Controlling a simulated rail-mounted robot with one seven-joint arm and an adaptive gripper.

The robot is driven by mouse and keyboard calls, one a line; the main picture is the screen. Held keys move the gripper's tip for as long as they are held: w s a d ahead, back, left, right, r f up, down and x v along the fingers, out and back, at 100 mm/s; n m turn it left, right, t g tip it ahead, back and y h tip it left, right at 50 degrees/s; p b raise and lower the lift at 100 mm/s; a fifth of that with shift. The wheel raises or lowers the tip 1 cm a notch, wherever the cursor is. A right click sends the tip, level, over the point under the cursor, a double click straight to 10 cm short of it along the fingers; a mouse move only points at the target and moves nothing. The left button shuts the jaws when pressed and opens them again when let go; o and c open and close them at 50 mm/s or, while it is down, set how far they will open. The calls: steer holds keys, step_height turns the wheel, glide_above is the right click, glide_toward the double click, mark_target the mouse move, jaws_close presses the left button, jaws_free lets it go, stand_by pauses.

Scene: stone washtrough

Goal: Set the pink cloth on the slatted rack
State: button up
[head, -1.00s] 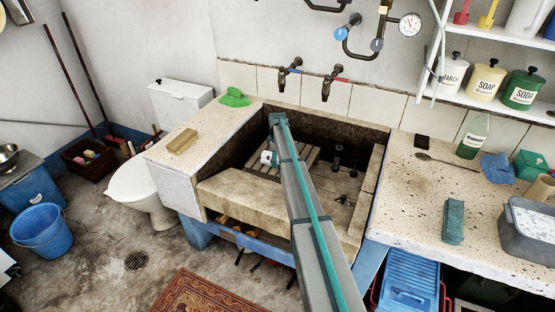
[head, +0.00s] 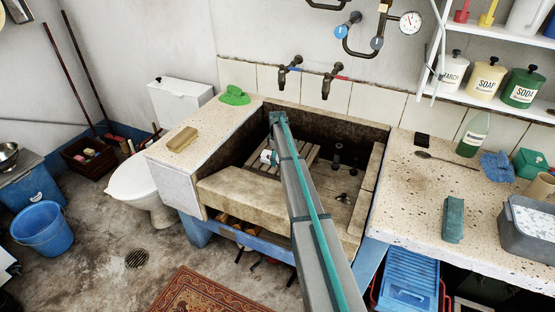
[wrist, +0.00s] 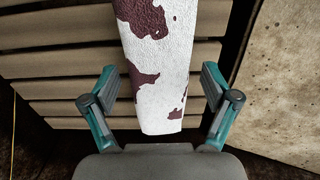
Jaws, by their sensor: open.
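No cloth that is clearly pink shows in either view. The slatted rack (head: 312,155) lies inside the stone trough, partly hidden by my arm; its pale slats (wrist: 60,90) fill the left of the wrist view. My gripper (wrist: 159,75) is open over the slats. A long white piece with maroon patches (wrist: 162,95) lies between its spread fingers, with visible gaps on both sides. Its far end runs out of the wrist view, and I cannot tell what it is. In the head view my arm mostly hides the gripper.
The stone trough rim (head: 240,196) surrounds the rack. A green cloth (head: 234,96) and a tan block (head: 182,139) lie on the left counter. A blue cloth (head: 497,166), a green block (head: 453,220) and a grey tub (head: 527,232) are on the right counter. Taps (head: 331,80) overhang the back.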

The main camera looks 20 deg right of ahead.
step_height(320, 180, up, 12)
steer(key=b, duration=0.2)
steer(key=shift+f, duration=0.1)
stand_by(0.4)
